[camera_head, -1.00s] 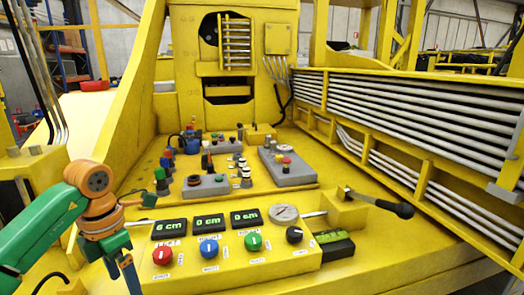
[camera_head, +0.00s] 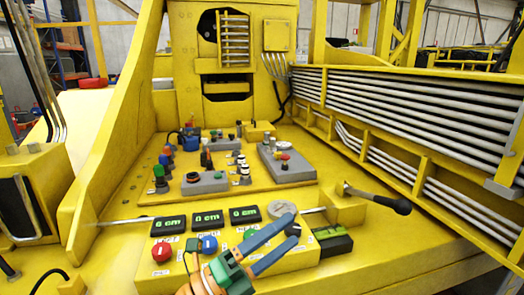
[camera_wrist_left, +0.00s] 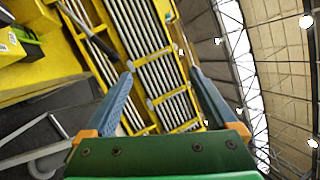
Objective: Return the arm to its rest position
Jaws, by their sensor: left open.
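My left gripper (camera_head: 293,229) is at the lower middle of the head view, in front of the yellow control box (camera_head: 150,283). Its two blue fingers are apart and point right and up, with nothing between them. My right gripper is not in view.
The red knob (camera_head: 162,252) and blue knob (camera_head: 209,244) sit below green-lit displays (camera_head: 167,226). A black-handled lever (camera_head: 392,204) stands at right. Grey button panels (camera_head: 287,168) lie behind. A pipe rack (camera_head: 420,125) runs along the right side.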

